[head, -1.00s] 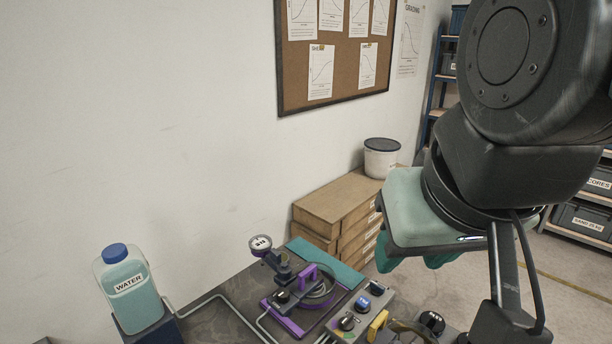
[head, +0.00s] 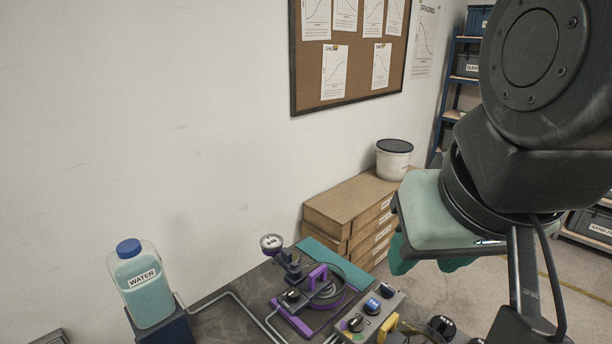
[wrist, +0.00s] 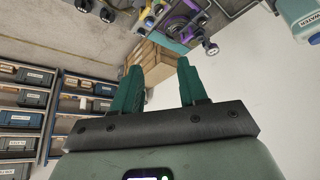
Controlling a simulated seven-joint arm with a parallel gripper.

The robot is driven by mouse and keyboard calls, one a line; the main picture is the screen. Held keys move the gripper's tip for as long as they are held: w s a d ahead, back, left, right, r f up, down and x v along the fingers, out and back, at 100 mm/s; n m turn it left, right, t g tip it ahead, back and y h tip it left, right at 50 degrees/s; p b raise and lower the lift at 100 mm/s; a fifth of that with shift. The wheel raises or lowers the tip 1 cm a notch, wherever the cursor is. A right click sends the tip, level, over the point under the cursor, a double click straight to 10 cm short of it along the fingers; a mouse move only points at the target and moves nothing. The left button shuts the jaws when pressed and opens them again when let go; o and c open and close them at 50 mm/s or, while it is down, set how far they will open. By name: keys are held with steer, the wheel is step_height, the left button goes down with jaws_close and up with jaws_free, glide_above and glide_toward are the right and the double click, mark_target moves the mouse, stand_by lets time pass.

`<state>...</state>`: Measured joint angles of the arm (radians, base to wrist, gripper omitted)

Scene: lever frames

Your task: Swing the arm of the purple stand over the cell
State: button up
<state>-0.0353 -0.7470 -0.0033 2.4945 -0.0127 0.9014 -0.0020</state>
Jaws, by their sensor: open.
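The purple stand (head: 307,325) sits on the dark bench near the bottom middle of the head view. Its dark arm carries a round white-faced dial (head: 271,242) at the far left end and a purple handle (head: 317,277). The cell is a round ring (head: 335,290) on the stand's right side; the handle partly hides it, so I cannot tell exactly how the arm lies over it. The stand also shows upside down at the top of the wrist view. My gripper (wrist: 160,80) is open and empty, with teal fingers, well apart from the stand, to its right and above it.
A control box (head: 372,312) with knobs and a yellow part stands right of the stand. A water bottle (head: 145,285) stands at the left on a blue block. Thin pipes run along the bench.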

steer(key=shift+c, duration=0.2)
steer(key=n+g, duration=0.6)
steer(key=n, duration=0.1)
glide_above(287, 251)
step_height(287, 251, down, 15)
steer(key=shift+n, duration=0.3)
step_height(287, 251, down, 11)
steer(key=shift+f, duration=0.15)
jaws_close()
